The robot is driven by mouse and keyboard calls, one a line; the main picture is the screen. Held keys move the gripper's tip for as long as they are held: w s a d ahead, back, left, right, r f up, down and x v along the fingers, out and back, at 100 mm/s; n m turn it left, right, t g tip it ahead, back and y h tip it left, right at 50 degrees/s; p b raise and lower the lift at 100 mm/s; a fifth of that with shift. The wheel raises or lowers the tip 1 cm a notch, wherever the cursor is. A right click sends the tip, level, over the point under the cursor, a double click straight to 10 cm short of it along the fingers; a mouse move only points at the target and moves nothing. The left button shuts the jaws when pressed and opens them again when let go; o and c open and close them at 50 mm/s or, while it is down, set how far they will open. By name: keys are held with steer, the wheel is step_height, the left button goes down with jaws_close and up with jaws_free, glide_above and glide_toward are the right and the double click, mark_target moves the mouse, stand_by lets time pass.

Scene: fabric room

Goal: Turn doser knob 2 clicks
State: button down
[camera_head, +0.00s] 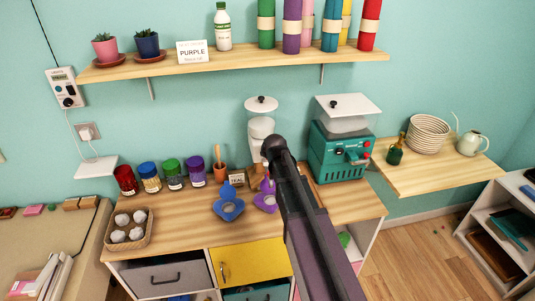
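No label marks the doser. A teal machine (338,152) with a white hopper and lid stands at the right end of the wooden counter. Its front has a small red-tipped control (366,159) and other small knobs. A white lidded canister device (261,122) stands to its left, its lower part partly behind my arm. A wall box (66,89) at the far left carries a small display and a black knob (68,102). My dark arm rises from the bottom to a rounded joint in front of the white device. My gripper cannot be made out.
The counter (178,228) holds several colored jars, a basket of white balls (127,230), a blue funnel-like piece (229,205) and a purple one (266,197). A shelf (230,62) runs above. A side shelf (430,178) holds a basket and watering can.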

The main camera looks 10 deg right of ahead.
stand_by(0.3)
steer(key=c, duration=0.7)
jaws_free()
steer(key=shift+c, duration=0.2)
steer(key=shift+s, duration=0.15)
